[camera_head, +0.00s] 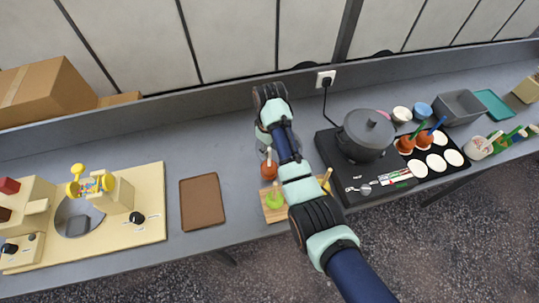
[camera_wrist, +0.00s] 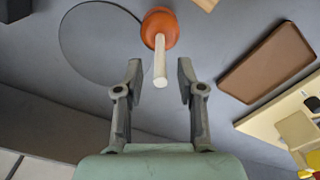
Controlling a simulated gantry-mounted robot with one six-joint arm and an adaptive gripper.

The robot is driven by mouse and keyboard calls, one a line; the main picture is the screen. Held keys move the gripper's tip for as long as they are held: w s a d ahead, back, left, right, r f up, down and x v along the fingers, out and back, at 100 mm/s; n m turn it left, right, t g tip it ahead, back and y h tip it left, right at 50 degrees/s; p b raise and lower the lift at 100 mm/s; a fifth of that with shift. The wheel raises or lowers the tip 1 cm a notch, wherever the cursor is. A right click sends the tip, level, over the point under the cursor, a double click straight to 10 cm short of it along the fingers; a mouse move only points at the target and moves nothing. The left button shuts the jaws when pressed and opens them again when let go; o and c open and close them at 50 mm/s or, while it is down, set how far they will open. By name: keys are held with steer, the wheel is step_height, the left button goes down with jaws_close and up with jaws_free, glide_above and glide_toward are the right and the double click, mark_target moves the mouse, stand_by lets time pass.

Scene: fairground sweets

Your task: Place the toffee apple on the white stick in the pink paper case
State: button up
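The toffee apple with the white stick (camera_wrist: 158,28) is orange-brown. It rests on the grey counter, and its pale stick points toward my gripper. In the head view the apple (camera_head: 269,171) is left of my arm. My gripper (camera_wrist: 160,82) is open, and the stick's end shows between its fingers with a gap on each side. In the head view my arm hides most of the gripper. A small pink round thing (camera_head: 383,114), perhaps the pink paper case, shows behind the pot, which partly hides it.
A dark pot (camera_head: 367,133) stands on a black hob right of my arm. A black tray (camera_head: 440,174) holds apples and white rounds. A wooden board (camera_head: 272,215) with a green apple lies in front. A brown tray (camera_head: 202,203) lies left. Cream (camera_head: 401,114) and blue (camera_head: 423,109) rounds stand behind.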

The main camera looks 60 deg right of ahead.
step_height(320, 180, up, 6)
steer(key=shift+f+p, duration=0.2)
steer(key=shift+p, duration=0.35)
steer(key=shift+w, duration=0.1)
steer(key=w+a+n+t+h, duration=0.1)
steer(key=w+a+t, duration=0.1)
steer(key=w+a, duration=0.35)
steer(key=w+a+r+t+h, duration=0.1)
steer(key=w+a+t, duration=0.1)
steer(key=a, duration=0.6)
steer(key=w+a+n+t, duration=0.1)
steer(key=w+a+t, duration=0.15)
steer(key=a, duration=0.45)
steer(key=s+a+r+t, duration=0.2)
steer(key=a+r, duration=0.2)
steer(key=a, duration=0.3)
steer(key=s+a+r+t+y, duration=0.1)
steer(key=s+a+r+t, duration=0.1)
steer(key=a, duration=0.5)
steer(key=s+a+r+n+t+y, duration=0.1)
steer(key=s+a+r+t, duration=0.1)
steer(key=a+r, duration=0.3)
steer(key=a, duration=0.2)
steer(key=shift+a+r, duration=0.35)
steer(key=shift+a, duration=0.05)
steer(key=shift+o, duration=0.5)
steer(key=shift+r, duration=0.1)
